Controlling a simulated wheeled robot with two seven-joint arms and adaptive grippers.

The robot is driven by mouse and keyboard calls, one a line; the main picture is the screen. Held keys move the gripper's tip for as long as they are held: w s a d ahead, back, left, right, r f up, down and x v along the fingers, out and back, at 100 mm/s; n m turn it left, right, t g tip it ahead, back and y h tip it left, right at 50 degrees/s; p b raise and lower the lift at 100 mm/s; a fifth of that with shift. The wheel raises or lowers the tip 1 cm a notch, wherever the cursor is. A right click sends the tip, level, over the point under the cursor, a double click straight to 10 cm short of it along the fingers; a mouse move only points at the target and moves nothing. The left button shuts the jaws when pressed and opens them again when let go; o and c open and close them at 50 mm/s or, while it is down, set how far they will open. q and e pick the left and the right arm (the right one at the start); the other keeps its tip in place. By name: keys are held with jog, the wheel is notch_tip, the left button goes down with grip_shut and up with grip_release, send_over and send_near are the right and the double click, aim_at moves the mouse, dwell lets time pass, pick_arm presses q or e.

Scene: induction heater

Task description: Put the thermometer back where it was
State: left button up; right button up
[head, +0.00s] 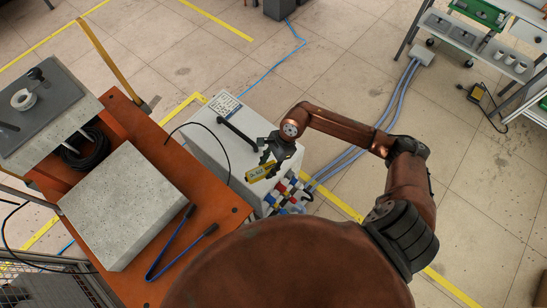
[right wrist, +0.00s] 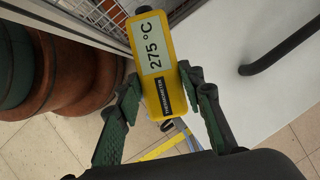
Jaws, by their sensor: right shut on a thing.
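The thermometer (head: 256,174) is a yellow handheld box in the head view. My right gripper (head: 266,163) is shut on it and holds it over the right part of the white cabinet's top (head: 205,150). In the right wrist view the thermometer (right wrist: 160,70) sits between the two fingers of the gripper (right wrist: 160,88), and its display reads 275 °C. A thin black cable (head: 207,126) arcs from the orange table to near the thermometer; I cannot tell whether it joins it. My left gripper is not in view.
A dark handle (head: 237,132) stands on the cabinet top near the gripper. Coloured connectors (head: 280,195) line the cabinet's side. The orange table (head: 215,200) holds a grey block (head: 130,200) and blue-black tongs (head: 178,245). Tiled floor is open beyond the cabinet.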

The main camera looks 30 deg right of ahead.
jog(key=w+d+f+b, duration=0.1)
jog(key=w+d+f, duration=0.1)
jog(key=w+d+f+b, duration=0.1)
jog(key=w+d+f, duration=0.1)
jog(key=d+f, duration=0.1)
jog(key=w+d+f+b, duration=0.1)
jog(key=w+d+f, duration=0.1)
jog(key=shift+d+f, duration=0.15)
jog(key=shift+f, duration=0.05)
jog(key=shift+w+d+f+b, duration=0.3)
jog(key=shift+w+d+f, duration=0.2)
jog(key=shift+f, duration=0.15)
notch_tip(320, 180, down, 2)
jog(key=shift+f+b, duration=0.2)
jog(key=shift+b, duration=0.25)
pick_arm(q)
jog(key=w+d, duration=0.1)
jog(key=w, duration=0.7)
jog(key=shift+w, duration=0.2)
pick_arm(e)
jog(key=shift+f, duration=0.35)
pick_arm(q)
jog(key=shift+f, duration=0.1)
